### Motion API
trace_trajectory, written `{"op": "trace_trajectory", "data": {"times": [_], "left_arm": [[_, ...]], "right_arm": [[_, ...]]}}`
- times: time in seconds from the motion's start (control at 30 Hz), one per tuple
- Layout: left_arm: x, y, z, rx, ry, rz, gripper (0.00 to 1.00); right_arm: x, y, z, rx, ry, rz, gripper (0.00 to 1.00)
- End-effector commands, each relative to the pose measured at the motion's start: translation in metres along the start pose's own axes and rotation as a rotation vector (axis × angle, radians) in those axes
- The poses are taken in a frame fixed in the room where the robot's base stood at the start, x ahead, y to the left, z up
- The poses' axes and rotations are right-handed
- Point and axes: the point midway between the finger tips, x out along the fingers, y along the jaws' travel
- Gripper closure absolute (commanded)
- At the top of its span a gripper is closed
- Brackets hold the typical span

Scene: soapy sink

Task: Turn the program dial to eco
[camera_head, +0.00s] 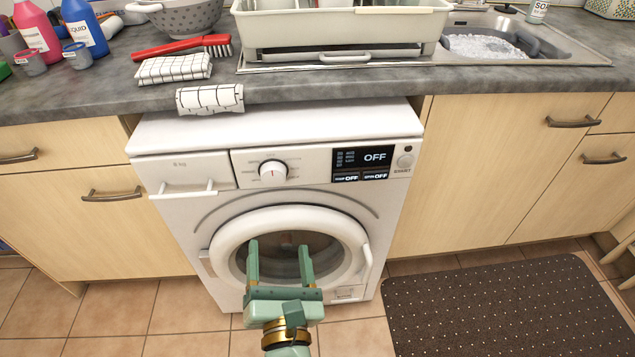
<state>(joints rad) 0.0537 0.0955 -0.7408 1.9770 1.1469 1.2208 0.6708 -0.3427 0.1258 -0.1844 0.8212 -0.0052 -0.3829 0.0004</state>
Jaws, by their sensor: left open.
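The white washing machine (160,210) stands under the counter. Its program dial (272,172) is a round white knob with a small red mark near its top, left of the display. The printed labels around it are too small to read. My left gripper (279,246) is green, open and empty. It shows in front of the round door (226,232), below the dial and apart from it. My right gripper is not in view.
A checked cloth (210,99) hangs over the counter edge above the machine. A drawer handle (184,189) and the door handle (367,264) stick out from the machine's front. A dark dotted mat (500,310) lies on the tiled floor at right.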

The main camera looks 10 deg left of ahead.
Motion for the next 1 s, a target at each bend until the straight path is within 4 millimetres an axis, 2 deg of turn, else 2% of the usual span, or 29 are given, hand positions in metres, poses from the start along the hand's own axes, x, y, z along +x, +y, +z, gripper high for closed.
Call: {"op": "trace_trajectory", "data": {"times": [0.03, 0.1, 0.23, 0.37, 0.47, 0.7, 0.8, 1.0], "left_arm": [[0.000, 0.001, -0.001, -0.101, 0.035, 0.006, 0.31], [0.000, 0.003, 0.003, -0.196, 0.068, 0.012, 0.31], [0.010, 0.005, 0.005, -0.236, 0.080, 0.016, 0.31], [0.035, 0.005, 0.002, -0.231, 0.078, 0.017, 0.31], [0.060, 0.005, -0.002, -0.229, 0.078, 0.017, 0.31], [0.116, 0.005, -0.006, -0.226, 0.078, 0.015, 0.31], [0.134, 0.005, -0.007, -0.223, 0.077, 0.016, 0.31], [0.156, 0.006, -0.007, -0.223, 0.077, 0.016, 0.31]], "right_arm": [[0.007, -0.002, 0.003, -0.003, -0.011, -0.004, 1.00], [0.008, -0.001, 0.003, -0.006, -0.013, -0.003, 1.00], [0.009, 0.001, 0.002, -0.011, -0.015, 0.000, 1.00], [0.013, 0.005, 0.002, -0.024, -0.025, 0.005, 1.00], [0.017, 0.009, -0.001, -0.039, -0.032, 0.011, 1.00], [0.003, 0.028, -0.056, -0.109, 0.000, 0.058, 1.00], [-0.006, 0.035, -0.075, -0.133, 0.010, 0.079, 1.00], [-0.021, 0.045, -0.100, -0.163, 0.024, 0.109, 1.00]]}}
